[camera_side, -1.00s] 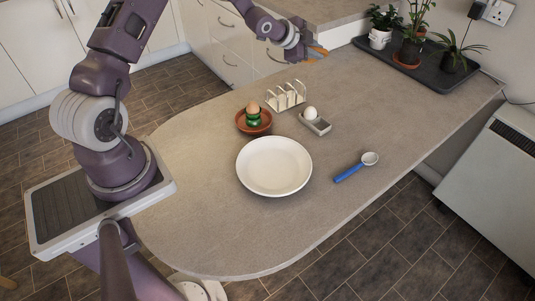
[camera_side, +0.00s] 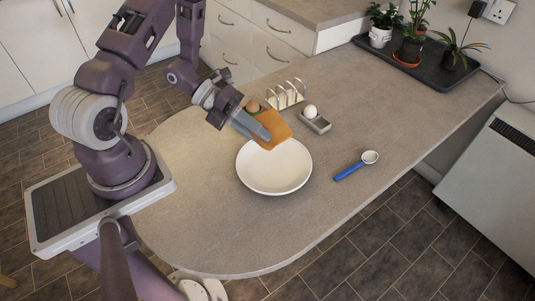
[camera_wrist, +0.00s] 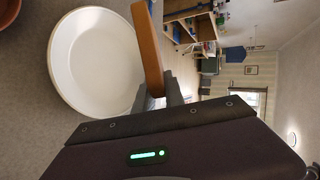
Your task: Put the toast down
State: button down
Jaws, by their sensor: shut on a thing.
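The toast (camera_side: 271,125) is a tan slice held in my gripper (camera_side: 257,130), which is shut on it. In the side view the toast is tilted and overlaps the back edge of the white plate (camera_side: 272,178). In the wrist view the toast (camera_wrist: 147,50) shows edge-on between the fingers, in front of the plate (camera_wrist: 84,62). The plate is round and empty. I cannot tell exactly how high the toast is above it.
A white egg (camera_side: 310,111) sits in a small grey tray. A blue-handled spoon (camera_side: 350,171) lies right of the plate. The front counter is clear.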

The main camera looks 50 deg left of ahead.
notch_tip(320, 180, down, 9)
jog(key=shift+r, duration=0.1)
dwell(0.3)
jog(key=c, duration=1.6)
grip_release()
jog(key=v, duration=0.8)
